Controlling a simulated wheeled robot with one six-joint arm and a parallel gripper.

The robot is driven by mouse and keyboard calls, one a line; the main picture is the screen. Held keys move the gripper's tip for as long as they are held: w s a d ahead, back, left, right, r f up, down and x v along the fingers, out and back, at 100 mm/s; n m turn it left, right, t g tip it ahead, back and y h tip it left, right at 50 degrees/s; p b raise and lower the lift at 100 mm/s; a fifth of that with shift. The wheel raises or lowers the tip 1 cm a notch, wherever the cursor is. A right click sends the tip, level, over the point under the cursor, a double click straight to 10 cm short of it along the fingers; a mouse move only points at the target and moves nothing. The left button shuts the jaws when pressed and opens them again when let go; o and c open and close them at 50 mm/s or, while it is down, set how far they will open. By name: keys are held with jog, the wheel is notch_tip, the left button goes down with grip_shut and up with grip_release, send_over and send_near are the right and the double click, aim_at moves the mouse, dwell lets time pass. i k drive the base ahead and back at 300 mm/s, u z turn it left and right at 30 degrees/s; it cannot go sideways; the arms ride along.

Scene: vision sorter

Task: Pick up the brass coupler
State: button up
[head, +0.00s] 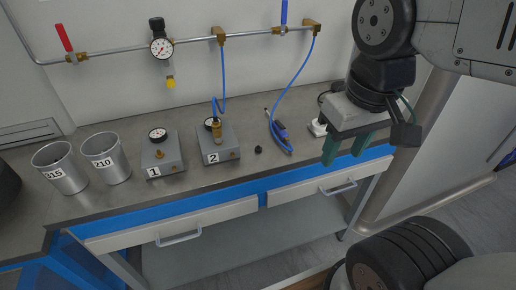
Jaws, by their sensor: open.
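The brass coupler (217,131) stands upright on the grey block labelled 2 (228,154), at the end of a blue hose (223,75) that comes down from the wall pipe. Whether it is locked onto the block's fitting cannot be told. My gripper (344,155) has green fingers, is open and looks empty. It hangs to the right of the coupler, over the front right part of the bench, well apart from it.
Block 1 (168,165) with a gauge and brass fitting stands left of block 2. Two metal cups, 215 (64,171) and 210 (108,161), stand farther left. A small black cap (258,150) and a blue-black tool (280,133) lie between block 2 and my gripper.

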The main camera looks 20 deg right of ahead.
aim_at(217, 132)
jog(key=k, duration=1)
jog(key=u, duration=0.7)
jog(key=i, duration=1.4)
jog(key=z, duration=1.3)
